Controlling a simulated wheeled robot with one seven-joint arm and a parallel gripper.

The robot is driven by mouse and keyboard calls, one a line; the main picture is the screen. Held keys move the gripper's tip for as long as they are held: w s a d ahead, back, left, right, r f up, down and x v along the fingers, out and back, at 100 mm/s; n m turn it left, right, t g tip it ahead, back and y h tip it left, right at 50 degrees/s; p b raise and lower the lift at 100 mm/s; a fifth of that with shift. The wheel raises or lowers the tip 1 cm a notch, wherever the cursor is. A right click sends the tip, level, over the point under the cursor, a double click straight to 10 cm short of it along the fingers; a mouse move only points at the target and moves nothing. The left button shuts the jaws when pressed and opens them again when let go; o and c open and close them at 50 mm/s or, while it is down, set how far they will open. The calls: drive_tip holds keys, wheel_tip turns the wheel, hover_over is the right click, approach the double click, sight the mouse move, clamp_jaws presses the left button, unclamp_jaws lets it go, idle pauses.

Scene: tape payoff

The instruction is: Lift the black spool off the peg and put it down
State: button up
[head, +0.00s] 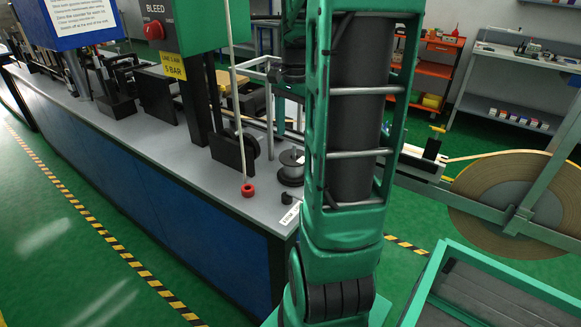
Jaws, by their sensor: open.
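A dark grey to black spool (291,167) stands upright near the right end of the grey bench top, just left of my arm. My green arm fills the middle of the view, but my gripper is not in view.
A red-ended hanging cord (248,190) and a small black part (287,199) are near the spool. The green control box (160,28) stands over the bench. A large tape reel (510,205) is at right, with a green-rimmed bin (505,276) below.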

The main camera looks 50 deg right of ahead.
sight(294, 160)
wheel_tip(294, 160, down, 10)
drive_tip(key=shift+r, duration=0.15)
idle(0.4)
drive_tip(key=c, duration=0.9)
